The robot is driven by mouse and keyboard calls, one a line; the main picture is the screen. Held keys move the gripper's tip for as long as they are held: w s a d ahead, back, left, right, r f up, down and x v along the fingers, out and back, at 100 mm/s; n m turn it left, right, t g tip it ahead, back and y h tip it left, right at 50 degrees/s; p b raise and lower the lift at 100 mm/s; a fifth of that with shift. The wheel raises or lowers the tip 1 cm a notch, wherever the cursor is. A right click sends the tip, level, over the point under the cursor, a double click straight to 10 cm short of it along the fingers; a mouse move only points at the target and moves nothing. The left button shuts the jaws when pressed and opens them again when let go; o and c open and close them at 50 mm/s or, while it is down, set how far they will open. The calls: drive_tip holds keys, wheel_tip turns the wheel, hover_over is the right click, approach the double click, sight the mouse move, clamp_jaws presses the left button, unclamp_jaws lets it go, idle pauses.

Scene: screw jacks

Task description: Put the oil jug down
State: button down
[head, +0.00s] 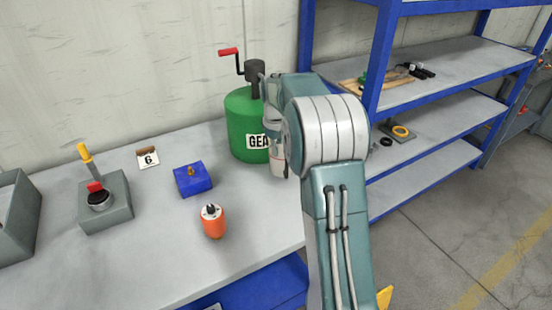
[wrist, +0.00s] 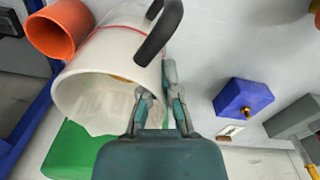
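The oil jug (wrist: 108,52) is a white cylinder with a black handle (wrist: 160,35) and a red line, large in the wrist view. One end faces the camera. In the head view only a pale strip of it (head: 278,160) shows beside my arm, in front of the green drum; I cannot tell whether it touches the bench. My gripper (wrist: 160,98) is shut on the jug, its fingers on either side of the jug's near wall below the handle. The fingertips are partly hidden. A hollow orange piece (wrist: 58,28) shows beside the jug; I cannot tell whether it is attached.
The grey bench (head: 150,250) bears a green drum (head: 238,112) with a crank, a blue block (head: 193,179), an orange jack (head: 213,221), a number 6 card (head: 148,157) and a grey box (head: 107,212). Blue shelving (head: 380,50) stands right. The bench's front left is clear.

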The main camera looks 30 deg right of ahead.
sight(276, 173)
drive_tip(key=shift+w+f, duration=0.4)
drive_tip(key=shift+f, duration=0.05)
drive_tip(key=shift+d+f, duration=0.2)
drive_tip(key=shift+f, duration=1.3)
drive_tip(key=c, duration=0.8)
unclamp_jaws()
drive_tip(key=shift+f, duration=0.1)
